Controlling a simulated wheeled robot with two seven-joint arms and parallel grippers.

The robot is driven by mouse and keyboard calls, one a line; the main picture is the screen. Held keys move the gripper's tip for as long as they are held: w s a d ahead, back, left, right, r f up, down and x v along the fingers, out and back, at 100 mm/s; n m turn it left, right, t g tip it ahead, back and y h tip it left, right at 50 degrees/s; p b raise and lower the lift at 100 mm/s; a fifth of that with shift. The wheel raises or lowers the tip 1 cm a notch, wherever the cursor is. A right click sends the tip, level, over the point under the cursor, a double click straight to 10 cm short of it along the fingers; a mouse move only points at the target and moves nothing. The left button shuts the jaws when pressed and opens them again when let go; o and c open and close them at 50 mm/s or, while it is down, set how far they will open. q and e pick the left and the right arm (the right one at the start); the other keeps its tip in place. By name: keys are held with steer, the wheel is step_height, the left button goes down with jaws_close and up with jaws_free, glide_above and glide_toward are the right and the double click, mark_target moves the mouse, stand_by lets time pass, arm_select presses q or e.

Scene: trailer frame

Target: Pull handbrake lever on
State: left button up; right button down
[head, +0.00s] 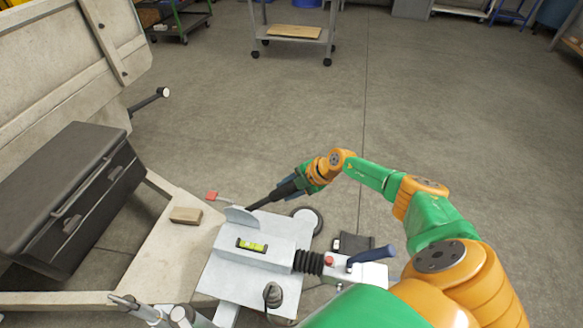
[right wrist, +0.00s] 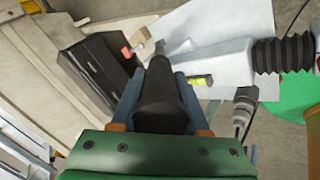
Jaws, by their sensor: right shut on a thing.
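The handbrake lever (head: 262,201) has a dark grip and rises at a slant to the right from a grey quadrant plate (head: 240,215) on the trailer's drawbar housing. My right gripper (head: 293,187) is shut around the grip's upper end. In the right wrist view the black grip (right wrist: 160,98) lies between the two blue-grey fingers of this gripper (right wrist: 158,88), and its thinner end points away towards the housing. The fingers hide part of the grip. My left gripper is not in view.
A level vial (head: 252,246) lies on the housing (head: 268,232). Right of it are a black bellows (head: 308,262) and a coupling with a blue handle (head: 372,257). A black toolbox (head: 70,200) and a tan block (head: 186,215) are at left. Open floor lies beyond.

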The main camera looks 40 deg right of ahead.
steer(key=shift+g+h, duration=0.4)
steer(key=shift+g, duration=0.2)
steer(key=w+a+r+p, duration=0.2)
steer(key=r, duration=0.1)
steer(key=shift+w, duration=0.3)
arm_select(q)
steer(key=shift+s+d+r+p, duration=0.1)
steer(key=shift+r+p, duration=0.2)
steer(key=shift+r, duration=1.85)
arm_select(e)
steer(key=shift+w+a+r+g+h, duration=0.3)
steer(key=shift+w+a, duration=0.4)
steer(key=shift+c, duration=2.1)
jaws_free()
arm_select(q)
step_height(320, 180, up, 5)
steer(key=p, duration=0.5)
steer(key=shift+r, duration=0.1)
arm_select(e)
steer(key=v, duration=0.7)
steer(key=shift+s+r, duration=0.1)
steer(key=shift+r, duration=0.1)
